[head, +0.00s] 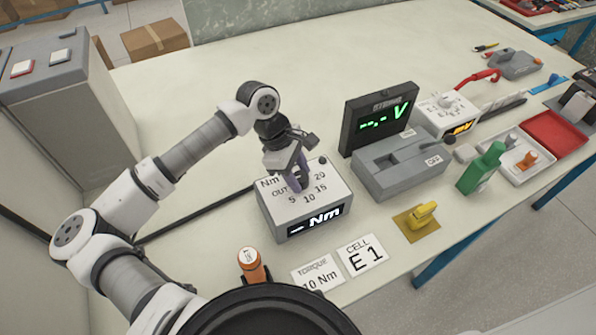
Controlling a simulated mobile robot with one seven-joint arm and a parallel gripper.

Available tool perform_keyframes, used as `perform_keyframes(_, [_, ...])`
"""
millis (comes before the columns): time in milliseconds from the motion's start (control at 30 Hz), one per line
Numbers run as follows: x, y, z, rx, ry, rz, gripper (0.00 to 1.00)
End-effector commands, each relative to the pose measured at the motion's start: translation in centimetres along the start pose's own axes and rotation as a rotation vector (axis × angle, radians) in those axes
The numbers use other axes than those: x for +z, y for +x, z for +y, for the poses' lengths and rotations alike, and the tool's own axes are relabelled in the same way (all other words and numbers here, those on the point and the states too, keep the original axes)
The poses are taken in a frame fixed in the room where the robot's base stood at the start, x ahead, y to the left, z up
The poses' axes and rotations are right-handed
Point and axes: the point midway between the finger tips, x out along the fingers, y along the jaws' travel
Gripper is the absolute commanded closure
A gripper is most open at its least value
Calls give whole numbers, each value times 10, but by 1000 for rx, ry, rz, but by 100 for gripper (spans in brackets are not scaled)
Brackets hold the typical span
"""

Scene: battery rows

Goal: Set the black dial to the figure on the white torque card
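The white torque card (318,278) lies near the table's front edge and reads "TORQUE 10 Nm". Behind it stands a grey box with a white top (330,202), marked Nm, OUT, 5, 10, 15 and 20. Its front display (313,222) shows a dash-like mark and "Nm". My gripper (299,183) points down at the middle of the white top, inside the ring of figures. The black dial is hidden there behind the fingers, so its setting cannot be read. I cannot tell whether the fingers touch or hold it.
A "CELL E 1" card (362,255) lies right of the torque card.

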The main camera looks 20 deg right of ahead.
Motion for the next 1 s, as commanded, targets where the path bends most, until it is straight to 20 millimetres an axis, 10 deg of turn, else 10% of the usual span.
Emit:
perform_keyframes(233, [0, 0, 0, 0, 0, 0, 87])
perform_keyframes(1000, [-4, 9, -2, 124, -289, 4, 87])
